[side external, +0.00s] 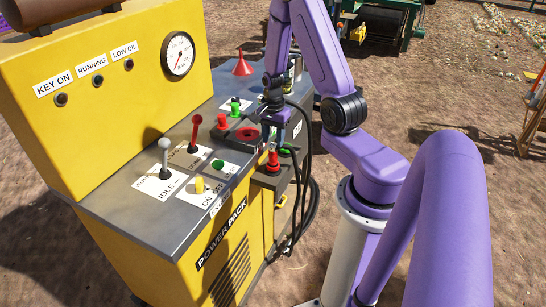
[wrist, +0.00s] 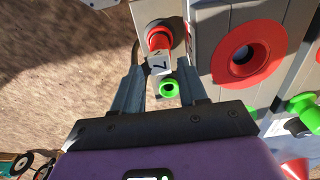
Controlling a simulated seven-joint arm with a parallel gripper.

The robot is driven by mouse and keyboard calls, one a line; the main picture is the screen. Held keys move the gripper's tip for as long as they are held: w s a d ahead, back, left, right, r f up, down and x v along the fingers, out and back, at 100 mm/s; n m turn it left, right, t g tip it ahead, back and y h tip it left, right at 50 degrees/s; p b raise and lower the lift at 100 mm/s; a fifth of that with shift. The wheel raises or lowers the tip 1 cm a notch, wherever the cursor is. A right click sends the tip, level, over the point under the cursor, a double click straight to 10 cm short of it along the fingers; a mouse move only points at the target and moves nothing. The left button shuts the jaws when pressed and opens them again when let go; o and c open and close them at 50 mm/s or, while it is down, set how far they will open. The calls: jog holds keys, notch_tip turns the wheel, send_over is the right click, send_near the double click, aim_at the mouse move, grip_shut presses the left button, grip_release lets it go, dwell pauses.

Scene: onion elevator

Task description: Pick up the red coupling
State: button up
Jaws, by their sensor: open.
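The red coupling (side external: 272,162) stands on the low grey ledge at the right side of the yellow power pack, just below my gripper (side external: 273,143). In the wrist view the red coupling (wrist: 158,38) is ahead of the fingertips, with a white tag (wrist: 158,65) in front of it. My gripper (wrist: 161,75) is open and empty, its fingers on either side of the line to the coupling. I see no contact with it. A green coupling (wrist: 169,88) lies between the fingers in the wrist view, close to the red one.
The power pack's top holds a red-ringed opening (side external: 246,135), a red funnel (side external: 243,66), a red lever (side external: 195,133), a grey lever (side external: 164,155) and several knobs. Black hoses (side external: 304,165) hang close beside the gripper.

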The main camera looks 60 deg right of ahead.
aim_at(273, 145)
jog(key=shift+f, duration=2.6)
grip_shut()
